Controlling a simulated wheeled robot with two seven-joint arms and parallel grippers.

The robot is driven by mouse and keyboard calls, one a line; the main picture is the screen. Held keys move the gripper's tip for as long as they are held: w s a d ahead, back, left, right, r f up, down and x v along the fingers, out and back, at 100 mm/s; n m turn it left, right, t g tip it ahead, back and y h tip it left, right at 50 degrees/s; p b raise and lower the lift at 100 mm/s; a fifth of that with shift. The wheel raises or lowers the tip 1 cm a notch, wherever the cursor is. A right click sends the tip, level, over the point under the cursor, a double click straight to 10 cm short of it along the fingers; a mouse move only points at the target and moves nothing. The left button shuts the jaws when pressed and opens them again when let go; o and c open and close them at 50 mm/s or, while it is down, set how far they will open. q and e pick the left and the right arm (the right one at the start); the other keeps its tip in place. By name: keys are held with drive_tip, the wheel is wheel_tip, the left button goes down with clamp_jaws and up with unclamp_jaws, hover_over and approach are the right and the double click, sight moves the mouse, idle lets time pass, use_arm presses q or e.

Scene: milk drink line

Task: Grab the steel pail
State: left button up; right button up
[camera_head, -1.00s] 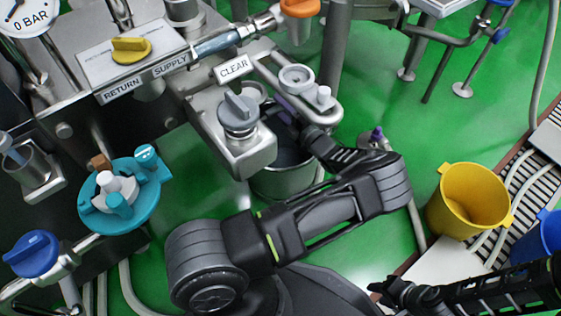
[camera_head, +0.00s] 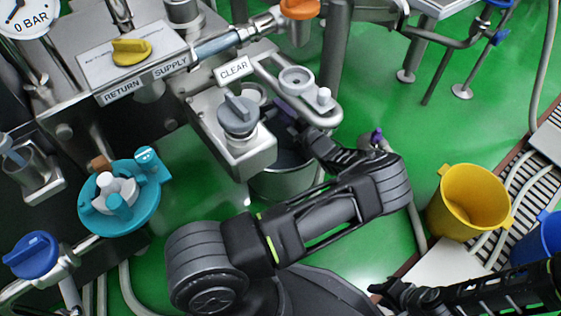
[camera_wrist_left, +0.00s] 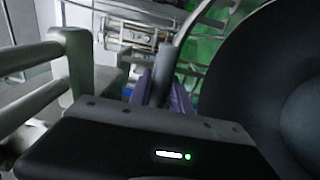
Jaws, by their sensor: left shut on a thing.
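The steel pail (camera_head: 283,184) is below the grey metal outlet box in the head view. My left arm crosses in front of it, and the box hides part of its rim. My left gripper (camera_head: 284,112) is at the far upper side of the pail, partly hidden by the looped bracket. In the left wrist view, the purple fingertips of my left gripper (camera_wrist_left: 160,92) are shut on an upright grey grip (camera_wrist_left: 162,72), which appears to be the pail's handle. My right gripper (camera_head: 384,291) is at the bottom right, clear of the pail; its opening is unclear.
The grey outlet box (camera_head: 237,152) and looped bracket (camera_head: 318,110) crowd the space above the pail. A yellow bucket (camera_head: 468,202) and a blue bucket (camera_head: 540,238) stand at the right. Green floor is clear beyond the bracket.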

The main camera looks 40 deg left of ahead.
use_arm(q)
clamp_jaws()
idle(0.8)
drive_tip(key=shift+w+r, duration=0.1)
drive_tip(key=shift+r, duration=0.2)
